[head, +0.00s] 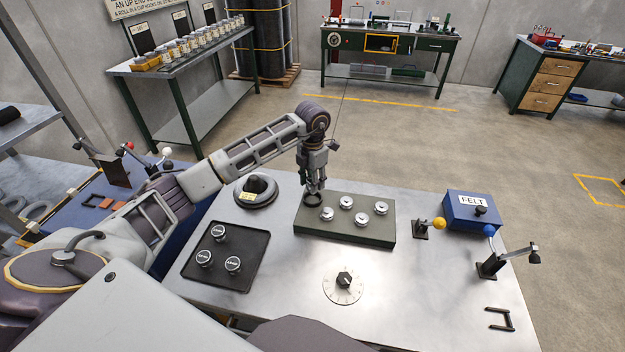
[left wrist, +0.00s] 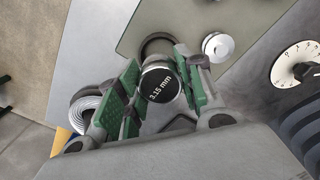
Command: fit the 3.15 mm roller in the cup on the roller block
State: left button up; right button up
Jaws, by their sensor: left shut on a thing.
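My left gripper (head: 314,188) is over the back left corner of the grey-green roller block (head: 345,232). In the left wrist view, its green-padded fingers (left wrist: 160,92) are shut on a dark round roller (left wrist: 162,84) marked "3.15 mm". The dark round cup (left wrist: 158,43) is just beyond the roller and partly hidden by it and the fingers. The roller looks apart from the cup; its height above the block cannot be told. Several silver-topped rollers (head: 362,219) sit elsewhere on the block. My right gripper is not in view.
A black tray (head: 250,272) with three labelled rollers lies left of the block. A dark ring-shaped stand (head: 256,192) is behind it. A dial (head: 344,284) is in front. A blue FELT box (head: 470,212) and small levers stand to the right.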

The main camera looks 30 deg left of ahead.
aim_at(312, 200)
pick_arm(q)
jog(key=shift+f+b, duration=0.65)
jog(key=shift+f, duration=0.65)
jog(key=shift+f+b, duration=0.75)
jog(key=shift+f, duration=0.65)
jog(key=shift+s+f, duration=0.2)
jog(key=shift+s+d+f, duration=0.1)
jog(key=shift+f, duration=0.05)
jog(key=o, duration=1.3)
jog(key=shift+o, duration=0.3)
jog(key=shift+f, duration=0.1)
jog(key=shift+w, duration=0.2)
